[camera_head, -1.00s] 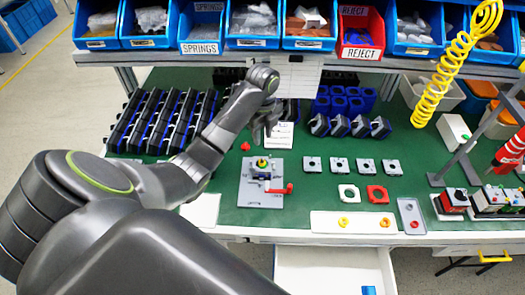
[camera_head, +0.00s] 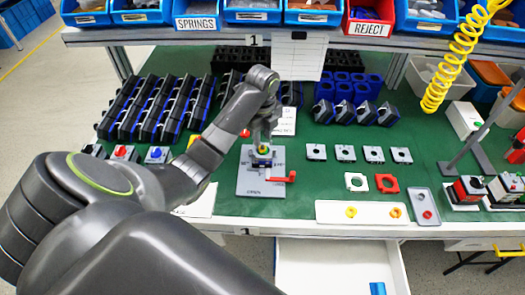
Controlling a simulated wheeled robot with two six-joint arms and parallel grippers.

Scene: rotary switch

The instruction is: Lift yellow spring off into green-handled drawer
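A grey fixture plate (camera_head: 248,180) lies on the green mat. It carries a small dark block with a red lever (camera_head: 281,178) to its right. A small yellow-green piece (camera_head: 263,149) sits on top of the block; it may be the spring, but it is too small to tell. My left gripper (camera_head: 264,140) points down right over it, with its fingertips at or just above the piece. Whether the fingers are open or shut on it does not show. My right gripper is not in view. No green drawer handle shows.
An open white drawer (camera_head: 330,262) juts out below the bench front, with a blue item inside. A white tray (camera_head: 375,212) with yellow rings lies right of the fixture. Black and blue racks and a bin shelf stand behind. A yellow coil (camera_head: 455,65) hangs at right.

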